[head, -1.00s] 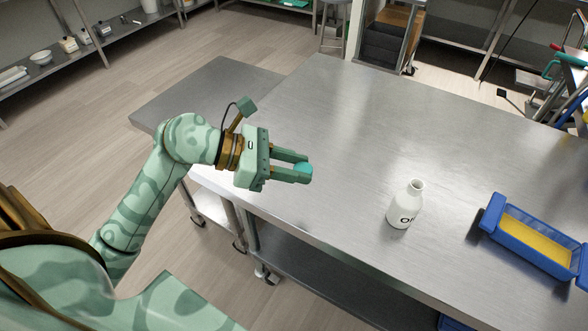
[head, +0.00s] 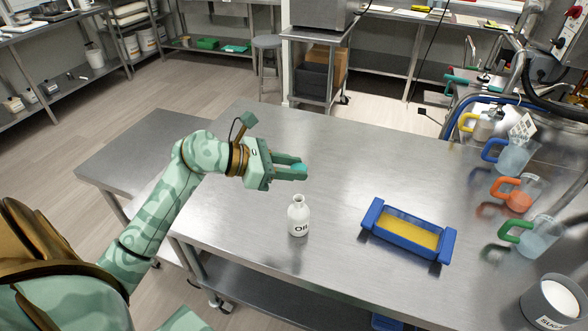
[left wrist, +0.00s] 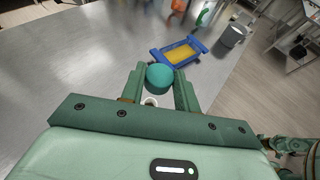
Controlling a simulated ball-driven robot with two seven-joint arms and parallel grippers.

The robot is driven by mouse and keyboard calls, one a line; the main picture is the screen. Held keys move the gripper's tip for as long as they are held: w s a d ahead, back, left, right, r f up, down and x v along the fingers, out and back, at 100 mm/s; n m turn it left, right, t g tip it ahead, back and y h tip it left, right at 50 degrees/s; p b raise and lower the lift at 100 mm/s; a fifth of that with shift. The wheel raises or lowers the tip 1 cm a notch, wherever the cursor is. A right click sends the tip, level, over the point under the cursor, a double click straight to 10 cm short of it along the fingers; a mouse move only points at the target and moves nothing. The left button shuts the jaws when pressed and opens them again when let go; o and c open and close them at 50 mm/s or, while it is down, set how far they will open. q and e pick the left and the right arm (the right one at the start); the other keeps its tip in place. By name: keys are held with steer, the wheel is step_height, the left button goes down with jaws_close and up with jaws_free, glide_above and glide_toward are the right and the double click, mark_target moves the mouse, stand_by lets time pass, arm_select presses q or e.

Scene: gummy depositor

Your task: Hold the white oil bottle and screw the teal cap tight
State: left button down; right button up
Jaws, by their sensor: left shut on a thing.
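The white oil bottle (head: 299,217) stands upright and uncapped on the steel table in the head view, its open neck upward. My left gripper (head: 297,172) is shut on the teal cap (head: 301,168), above the table and higher than the bottle. In the left wrist view the teal cap (left wrist: 159,76) sits between the two fingertips, and the bottle's white mouth (left wrist: 150,101) shows just below it. The cap and bottle appear apart. My right gripper is not in view in the head picture.
A blue tray with a yellow inside (head: 408,232) lies right of the bottle. Several jugs with coloured handles, such as an orange one (head: 517,193), and a sugar container (head: 556,305) line the right side. The table's middle (head: 330,150) is clear.

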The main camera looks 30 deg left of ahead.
arm_select(q)
steer(key=shift+d, duration=0.1)
steer(key=shift+d+f, duration=0.1)
steer(key=shift+f, duration=0.05)
steer(key=shift+f+b, duration=0.8)
steer(key=shift+f, duration=0.1)
steer(key=shift+f+b, duration=0.5)
steer(key=shift+f, duration=0.2)
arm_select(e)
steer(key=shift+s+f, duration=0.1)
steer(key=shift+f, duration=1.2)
